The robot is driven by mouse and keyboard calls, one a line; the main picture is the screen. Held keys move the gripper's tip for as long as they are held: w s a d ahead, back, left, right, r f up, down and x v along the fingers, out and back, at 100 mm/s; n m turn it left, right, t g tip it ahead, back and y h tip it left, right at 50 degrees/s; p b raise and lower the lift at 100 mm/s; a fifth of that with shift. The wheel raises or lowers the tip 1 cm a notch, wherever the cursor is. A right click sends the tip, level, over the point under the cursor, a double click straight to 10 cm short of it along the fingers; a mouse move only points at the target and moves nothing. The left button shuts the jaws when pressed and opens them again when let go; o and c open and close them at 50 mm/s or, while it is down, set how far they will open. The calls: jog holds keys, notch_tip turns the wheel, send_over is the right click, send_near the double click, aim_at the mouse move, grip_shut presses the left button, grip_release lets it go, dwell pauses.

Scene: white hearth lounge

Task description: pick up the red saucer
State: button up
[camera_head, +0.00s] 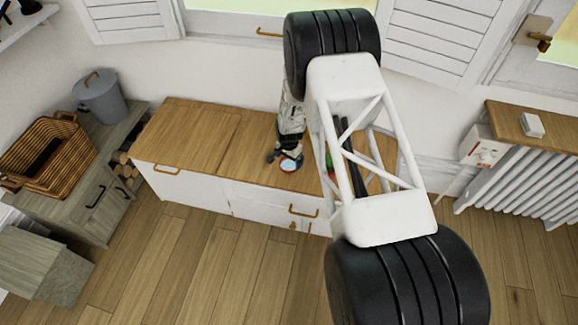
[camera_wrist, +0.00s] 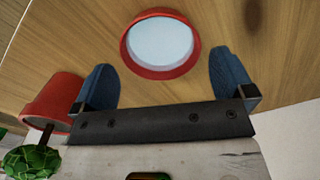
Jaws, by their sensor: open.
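The red saucer (camera_wrist: 127,54) is a round dish with a red rim and a pale inside. It lies flat on the wooden top of the low white cabinet. In the wrist view it sits top centre, just beyond and between the two blue fingertips of my gripper (camera_wrist: 162,80). The gripper is open with nothing between its fingers. In the head view my gripper (camera_head: 288,158) is small and dark, right at the saucer (camera_head: 289,168), and partly covers it. I cannot tell whether the fingers touch the rim.
The cabinet top (camera_head: 190,133) is clear to the left in the head view. A wicker basket (camera_head: 75,157) and a grey lidded bin (camera_head: 101,98) stand farther left.

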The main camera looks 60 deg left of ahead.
aim_at(289, 166)
jog(key=shift+f, duration=1.8)
jog(key=c, duration=0.8)
jog(key=shift+r, duration=0.1)
jog(key=shift+r, duration=0.65)
jog(key=shift+s+d+r, duration=0.1)
jog(key=shift+d+r, duration=0.05)
jog(key=shift+r, duration=0.4)
jog(key=shift+s+d+r, duration=0.1)
jog(key=shift+d+r, duration=0.05)
jog(key=shift+r, duration=0.35)
jog(key=s+d, duration=0.2)
jog(key=d, duration=0.2)
jog(key=s+d+r, duration=0.1)
jog(key=s+d, duration=0.1)
jog(key=d, duration=0.3)
jog(key=s+d, duration=0.1)
jog(key=d, duration=0.4)
jog(key=shift+s+r, duration=0.2)
jog(key=shift+s, duration=0.2)
